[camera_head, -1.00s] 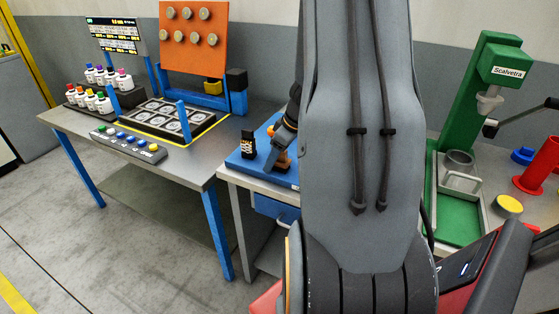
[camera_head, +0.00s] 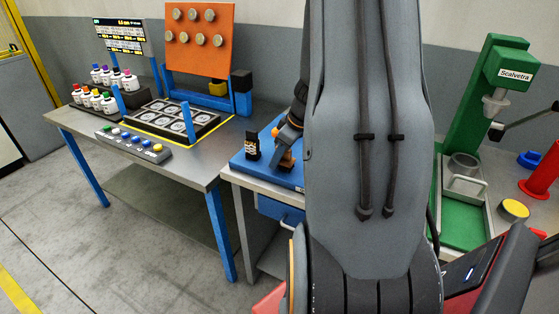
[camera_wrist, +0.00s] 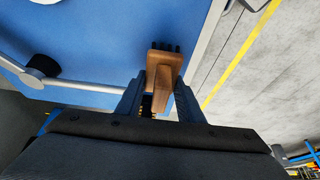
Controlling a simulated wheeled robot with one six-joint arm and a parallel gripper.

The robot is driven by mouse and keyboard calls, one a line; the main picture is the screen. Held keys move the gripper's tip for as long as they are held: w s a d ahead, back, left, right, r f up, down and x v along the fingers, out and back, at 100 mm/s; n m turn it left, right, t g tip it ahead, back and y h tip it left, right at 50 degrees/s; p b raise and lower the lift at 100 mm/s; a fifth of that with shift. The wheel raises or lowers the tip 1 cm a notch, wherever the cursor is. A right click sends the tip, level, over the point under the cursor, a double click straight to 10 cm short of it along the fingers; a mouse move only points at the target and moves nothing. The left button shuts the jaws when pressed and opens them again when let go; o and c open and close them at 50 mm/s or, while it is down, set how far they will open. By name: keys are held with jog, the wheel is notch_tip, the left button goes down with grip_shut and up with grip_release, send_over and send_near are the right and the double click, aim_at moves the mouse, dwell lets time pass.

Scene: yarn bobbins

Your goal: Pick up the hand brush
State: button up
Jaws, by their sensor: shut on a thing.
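The hand brush (camera_wrist: 165,68) has a brown wooden body with dark bristles showing at its far edge in the wrist view. My gripper (camera_wrist: 161,85) is shut on it, with one blue-grey finger on each side of the wood. In the head view the brush (camera_head: 286,162) is a small orange-brown patch under my gripper (camera_head: 284,150), at the blue-topped table. My arm hides most of that area there. I cannot tell whether the brush touches the blue top.
The grey bench (camera_head: 190,168) to the left carries bottles, a tray and a button panel (camera_head: 133,143). A green press (camera_head: 487,95) stands at the right.

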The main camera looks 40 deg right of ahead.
notch_tip(320, 180, up, 17)
jog(key=b, duration=0.3)
dwell(0.3)
